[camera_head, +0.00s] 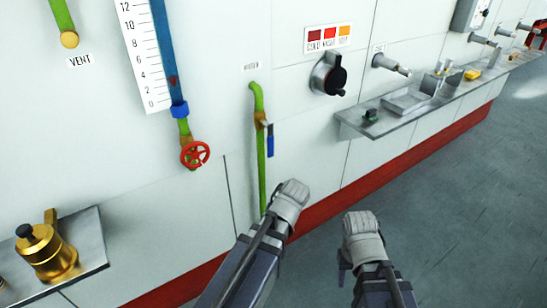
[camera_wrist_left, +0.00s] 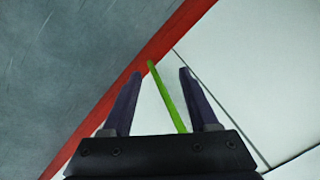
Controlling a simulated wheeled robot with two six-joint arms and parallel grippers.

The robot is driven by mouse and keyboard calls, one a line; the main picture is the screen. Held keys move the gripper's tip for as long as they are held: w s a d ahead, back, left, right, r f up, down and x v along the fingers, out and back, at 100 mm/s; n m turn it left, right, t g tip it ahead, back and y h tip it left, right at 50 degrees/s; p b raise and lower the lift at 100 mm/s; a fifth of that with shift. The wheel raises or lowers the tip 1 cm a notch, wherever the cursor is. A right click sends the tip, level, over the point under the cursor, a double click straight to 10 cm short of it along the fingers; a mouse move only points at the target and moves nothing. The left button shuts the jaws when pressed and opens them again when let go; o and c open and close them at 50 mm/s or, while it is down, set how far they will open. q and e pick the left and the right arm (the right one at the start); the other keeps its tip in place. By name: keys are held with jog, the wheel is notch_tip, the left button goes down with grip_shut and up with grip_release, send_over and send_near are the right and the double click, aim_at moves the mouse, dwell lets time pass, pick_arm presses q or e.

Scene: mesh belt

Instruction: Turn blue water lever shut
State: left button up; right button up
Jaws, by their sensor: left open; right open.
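The blue lever (camera_head: 270,140) hangs down beside a brass valve (camera_head: 261,119) on a vertical green pipe (camera_head: 261,170) on the white wall. The lever points downward, about parallel to the pipe. My left gripper (camera_head: 291,195) is below and right of the lever, apart from it. In the left wrist view its two dark fingers (camera_wrist_left: 160,75) are open, with the green pipe (camera_wrist_left: 168,97) visible between them in the background. The blue lever is not in that view. My right gripper (camera_head: 363,228) is farther right and lower, open, over the floor, its fingers hard to make out.
A red handwheel (camera_head: 195,154) sits on a pipe to the left. A black knob (camera_head: 330,77) and a steel spout (camera_head: 390,64) are to the right, above a narrow metal shelf (camera_head: 415,105). A brass pot (camera_head: 46,250) stands on a shelf at lower left. The floor is clear at right.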

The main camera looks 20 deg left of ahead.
pick_arm(q)
jog(key=w+a+n+t+y, duration=0.2)
jog(key=w+a+n+y, duration=0.1)
jog(key=w+a, duration=0.1)
jog(key=n+t+y, duration=0.5)
jog(key=t+y, duration=0.2)
send_near(268, 139)
notch_tip(268, 139, down, 2)
jog(key=w+a, duration=0.1)
jog(key=w, duration=0.2)
jog(key=shift+s+a+f+b, duration=0.15)
jog(key=shift+f+b, duration=0.05)
jog(key=shift+b, duration=0.2)
jog(key=shift+a, duration=0.1)
